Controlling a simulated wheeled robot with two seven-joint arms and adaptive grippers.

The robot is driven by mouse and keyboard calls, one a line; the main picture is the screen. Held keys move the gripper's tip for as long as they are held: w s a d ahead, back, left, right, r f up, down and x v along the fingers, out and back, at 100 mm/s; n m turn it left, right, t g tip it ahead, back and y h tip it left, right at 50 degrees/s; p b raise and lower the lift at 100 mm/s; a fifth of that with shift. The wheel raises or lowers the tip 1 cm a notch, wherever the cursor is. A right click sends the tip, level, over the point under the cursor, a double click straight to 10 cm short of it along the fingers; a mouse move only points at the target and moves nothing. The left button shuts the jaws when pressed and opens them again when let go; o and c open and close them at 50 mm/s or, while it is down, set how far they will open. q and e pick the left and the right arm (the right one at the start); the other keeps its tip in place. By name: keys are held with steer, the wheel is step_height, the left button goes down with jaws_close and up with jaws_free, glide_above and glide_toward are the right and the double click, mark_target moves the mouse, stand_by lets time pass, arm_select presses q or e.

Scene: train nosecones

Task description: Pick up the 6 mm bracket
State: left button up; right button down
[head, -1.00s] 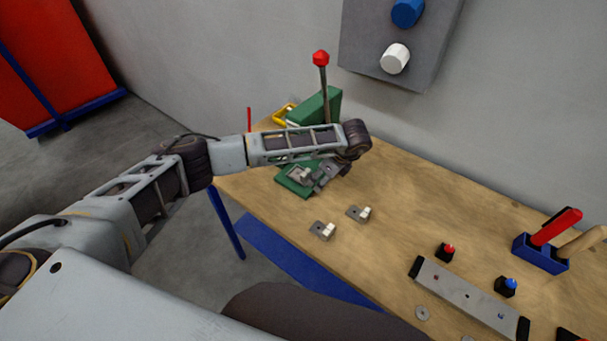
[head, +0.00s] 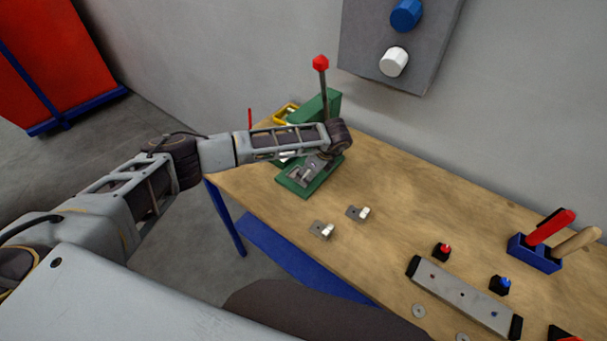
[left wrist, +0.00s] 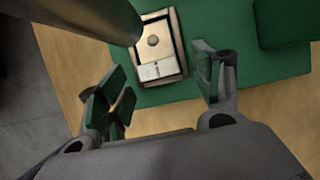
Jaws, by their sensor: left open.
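A small metal bracket with a pale block (left wrist: 160,70) sits in a frame on the green press base (left wrist: 205,75). In the head view the base (head: 294,187) stands at the table's far left end, and my left gripper (head: 304,172) is over it. The gripper is open, its two fingers (left wrist: 160,82) apart with the bracket beyond and between them; I see no contact. Two similar brackets lie on the table, one nearer (head: 322,230) and one farther right (head: 358,213). I cannot read which is 6 mm. My right gripper is not in view.
The green press (head: 325,103) has an upright red-knobbed lever (head: 321,66) close behind my left wrist. A dark cylinder (left wrist: 85,15) crosses above the base in the wrist view. A metal bar (head: 463,294) and blue tool holder (head: 534,254) stand at the right. The table middle is mostly clear.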

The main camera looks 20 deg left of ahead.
arm_select(q)
steer(key=shift+f, duration=0.15)
stand_by(0.3)
steer(key=c, duration=1.2)
steer(key=shift+r, duration=0.2)
steer(key=shift+r+b, duration=0.4)
steer(key=shift+b, duration=0.1)
steer(key=d, duration=0.2)
steer(key=s+d+b, duration=0.1)
steer(key=d, duration=0.2)
steer(key=s+d+b, duration=0.1)
steer(key=d, duration=0.2)
steer(key=shift+s, duration=0.25)
steer(key=shift+a+r+b, duration=0.2)
steer(key=shift+r+b, duration=1)
steer(key=shift+r, duration=5.75)
